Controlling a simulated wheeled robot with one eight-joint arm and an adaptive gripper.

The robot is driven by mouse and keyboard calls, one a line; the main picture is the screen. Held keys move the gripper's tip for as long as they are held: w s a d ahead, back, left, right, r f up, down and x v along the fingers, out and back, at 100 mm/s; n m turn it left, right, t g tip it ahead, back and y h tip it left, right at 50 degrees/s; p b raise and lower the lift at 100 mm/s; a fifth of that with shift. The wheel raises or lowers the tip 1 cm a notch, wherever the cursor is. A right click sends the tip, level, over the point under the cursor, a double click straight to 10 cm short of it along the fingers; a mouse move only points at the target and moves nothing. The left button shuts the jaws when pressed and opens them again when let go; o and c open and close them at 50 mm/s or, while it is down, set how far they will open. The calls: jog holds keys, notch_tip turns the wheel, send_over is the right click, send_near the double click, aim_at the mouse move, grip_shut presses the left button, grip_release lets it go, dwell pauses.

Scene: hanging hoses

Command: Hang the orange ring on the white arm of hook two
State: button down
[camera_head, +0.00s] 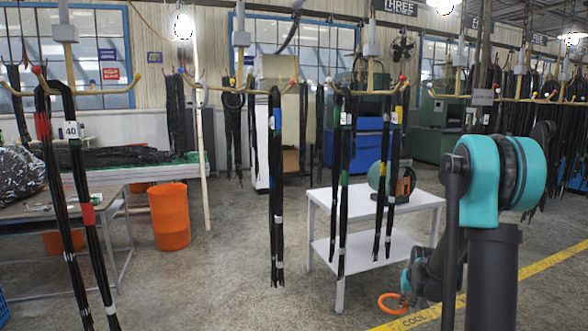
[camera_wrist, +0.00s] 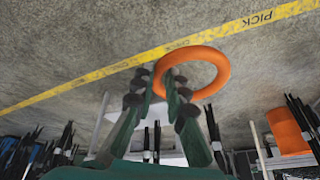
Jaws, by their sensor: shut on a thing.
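The orange ring (camera_head: 391,308) is low in the head view, in front of the floor. It is large in the wrist view (camera_wrist: 222,72), between and around the ends of my fingers. My gripper (camera_head: 405,294) is shut on its edge; the fingers (camera_wrist: 160,90) also show in the wrist view. Several pale overhead hooks with coloured arm tips hang across the top of the head view. I cannot read which hook is number two.
Black hoses (camera_head: 277,190) hang from the hooks, with more (camera_head: 345,180) in front of a white table (camera_head: 325,195). An orange bin (camera_head: 170,215) stands at left. A yellow floor line (camera_head: 540,265) runs behind my arm. Open floor lies in the middle.

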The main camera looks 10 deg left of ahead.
jog(key=w+a+r, duration=0.2)
jog(key=w+r, duration=0.2)
jog(key=r, duration=0.6)
jog(key=w+a+r+n+t+y, duration=0.2)
jog(key=a+r+t, duration=0.1)
jog(key=a+r, duration=1.05)
jog(key=w+a+r+n+t+y, duration=0.15)
jog(key=a+r+t, duration=0.25)
jog(key=a+r, duration=0.95)
jog(key=s+a+r+n+t+y, duration=0.1)
jog(key=s+a+r+t+y, duration=0.3)
jog(key=r, duration=0.6)
jog(key=s+a+r+n+y, duration=0.1)
jog(key=s+a+r+y, duration=0.1)
jog(key=s+a+r, duration=0.6)
jog(key=s+r+t+y, duration=0.1)
jog(key=s+r+t, duration=0.1)
jog(key=s+r, duration=0.5)
jog(key=s+r+t+y, duration=0.2)
jog(key=r, duration=0.9)
jog(key=shift+w+a+f, duration=0.55)
jog(key=shift+w+a, duration=3.85)
jog(key=shift+w, duration=2.8)
notch_tip(320, 180, down, 6)
jog(key=w+a, duration=0.1)
jog(key=w, duration=0.1)
jog(key=shift+w+a, duration=0.25)
jog(key=shift+a, duration=0.05)
